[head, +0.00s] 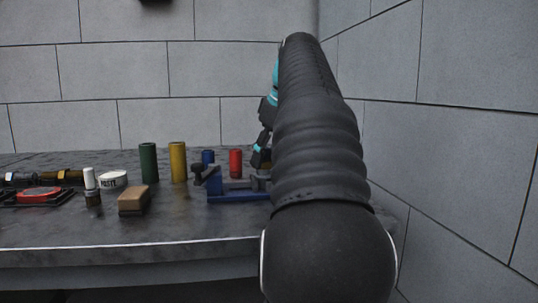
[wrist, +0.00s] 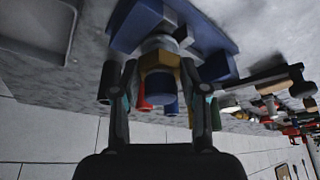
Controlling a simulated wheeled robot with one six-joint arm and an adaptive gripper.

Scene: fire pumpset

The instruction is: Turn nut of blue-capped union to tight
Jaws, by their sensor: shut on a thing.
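The blue-capped union is clamped in a blue vise (head: 238,193), which also shows in the wrist view (wrist: 208,38). In the wrist view its brass nut (wrist: 160,61) sits between my fingers, with the blue cap (wrist: 162,86) facing my palm. My gripper (wrist: 160,75) is shut on the nut, one finger on each side. In the head view my arm hides the union and most of my gripper. How tight the nut is cannot be told.
Green (head: 148,162), yellow (head: 177,162) and red (head: 235,163) cylinders stand left of my arm. A wooden block (head: 134,199), a white putty tub (head: 112,180) and a red item in a dark tray (head: 40,195) lie farther left. A block wall (head: 450,140) stands close on the right.

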